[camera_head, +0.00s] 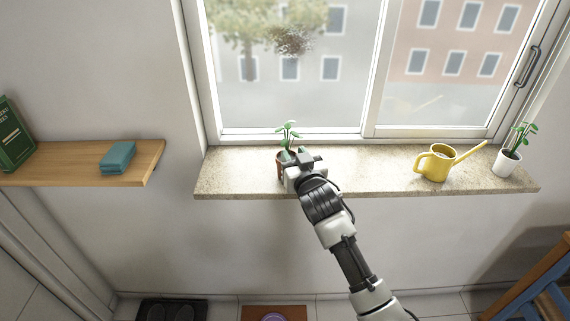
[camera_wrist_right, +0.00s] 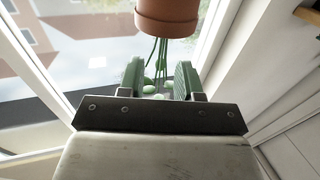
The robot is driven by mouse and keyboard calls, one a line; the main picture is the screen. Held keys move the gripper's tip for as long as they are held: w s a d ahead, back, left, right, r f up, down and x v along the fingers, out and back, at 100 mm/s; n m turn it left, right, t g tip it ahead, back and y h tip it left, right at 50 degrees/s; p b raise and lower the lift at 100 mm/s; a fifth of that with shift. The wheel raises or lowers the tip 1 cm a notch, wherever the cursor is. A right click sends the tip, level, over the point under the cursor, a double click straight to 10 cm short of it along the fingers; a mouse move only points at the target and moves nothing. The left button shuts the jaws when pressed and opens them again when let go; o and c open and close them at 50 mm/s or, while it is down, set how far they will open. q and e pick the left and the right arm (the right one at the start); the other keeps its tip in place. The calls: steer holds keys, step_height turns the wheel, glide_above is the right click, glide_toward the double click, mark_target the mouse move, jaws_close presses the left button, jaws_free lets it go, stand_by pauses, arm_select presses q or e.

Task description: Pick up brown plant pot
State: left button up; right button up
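The brown plant pot (camera_head: 280,167), with a green plant (camera_head: 288,134) growing in it, stands upright on the windowsill near its left end. My right gripper (camera_head: 293,156) is at the pot and hides its right part in the head view. In the right wrist view, which is upside down, the pot (camera_wrist_right: 167,15) is at the top and its stems and leaves hang down. The two green fingers of the right gripper (camera_wrist_right: 160,80) are spread apart, with leaves showing between them. I cannot tell whether they touch the pot. My left gripper is not in view.
A yellow watering can (camera_head: 436,163) and a white pot (camera_head: 507,164) with a plant stand on the right of the stone windowsill (camera_head: 380,174). The sill between is clear. Window glass is behind. A wooden shelf (camera_head: 75,172) holds a green book (camera_head: 14,135) and teal cloths (camera_head: 117,158).

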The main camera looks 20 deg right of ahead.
mark_target(287, 145)
steer(key=w, duration=0.2)
steer(key=w+p, duration=0.1)
steer(key=w, duration=0.1)
steer(key=shift+a+r, duration=0.15)
steer(key=shift+w+p, duration=0.3)
steer(key=shift+w, duration=0.3)
steer(key=shift+s, duration=0.1)
steer(key=shift+c, duration=0.5)
jaws_close()
